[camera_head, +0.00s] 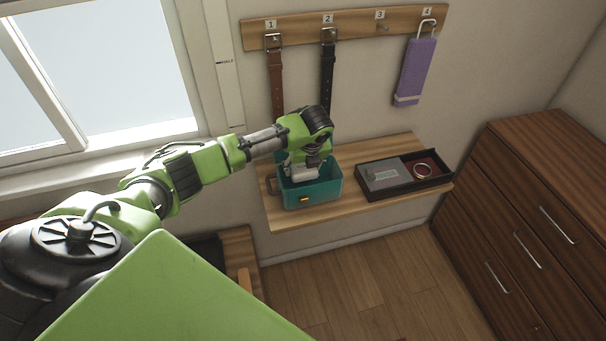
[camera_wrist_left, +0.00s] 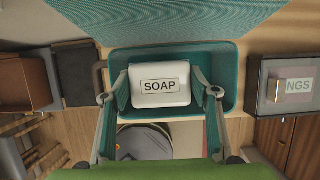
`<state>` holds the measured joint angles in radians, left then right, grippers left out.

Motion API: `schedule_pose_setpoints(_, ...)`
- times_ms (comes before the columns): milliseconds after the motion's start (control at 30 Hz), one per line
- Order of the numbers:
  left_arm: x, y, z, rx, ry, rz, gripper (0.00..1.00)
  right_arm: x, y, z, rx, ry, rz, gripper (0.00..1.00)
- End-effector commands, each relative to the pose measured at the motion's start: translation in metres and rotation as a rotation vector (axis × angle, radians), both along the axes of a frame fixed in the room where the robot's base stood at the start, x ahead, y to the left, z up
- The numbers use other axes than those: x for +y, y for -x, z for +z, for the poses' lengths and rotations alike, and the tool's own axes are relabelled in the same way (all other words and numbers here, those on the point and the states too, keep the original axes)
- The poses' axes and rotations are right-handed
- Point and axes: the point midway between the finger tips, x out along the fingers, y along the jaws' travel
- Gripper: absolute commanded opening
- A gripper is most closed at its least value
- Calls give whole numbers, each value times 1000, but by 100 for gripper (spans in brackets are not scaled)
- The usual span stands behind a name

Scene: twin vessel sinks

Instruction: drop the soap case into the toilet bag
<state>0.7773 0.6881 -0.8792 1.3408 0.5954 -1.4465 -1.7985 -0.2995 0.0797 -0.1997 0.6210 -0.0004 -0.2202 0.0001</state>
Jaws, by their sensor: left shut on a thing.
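The toilet bag (camera_head: 325,191) is a teal open-topped box-like bag with a small orange clasp, standing on the wooden shelf. My left gripper (camera_head: 302,170) points down at the bag's opening. It is shut on the white soap case (camera_wrist_left: 160,98), marked SOAP, with a finger on each side in the left wrist view. In that view the case lies within the outline of the bag's teal rim (camera_wrist_left: 231,75). How deep the case sits in the opening is hard to tell. My right gripper is not in view.
A dark tray (camera_head: 408,184) with a grey box and a ring-like item stands right of the bag on the shelf (camera_head: 272,218). Belts and a purple item (camera_head: 415,70) hang from the hook rail above. A brown dresser (camera_head: 545,210) stands at right.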

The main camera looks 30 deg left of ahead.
Motion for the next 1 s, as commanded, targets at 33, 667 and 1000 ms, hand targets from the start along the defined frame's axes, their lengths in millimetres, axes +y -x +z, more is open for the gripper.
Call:
schedule_pose_setpoints(33, 0, 0, 1, -1, 0, 0, 32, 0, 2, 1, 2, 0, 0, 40)
schedule_pose_setpoints(667, -5, 2, 15, -3, 1, -1, 74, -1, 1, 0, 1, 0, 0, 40)
schedule_pose_setpoints(1000, -25, 19, 80, -4, 1, -2, 74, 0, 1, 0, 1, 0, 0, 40)
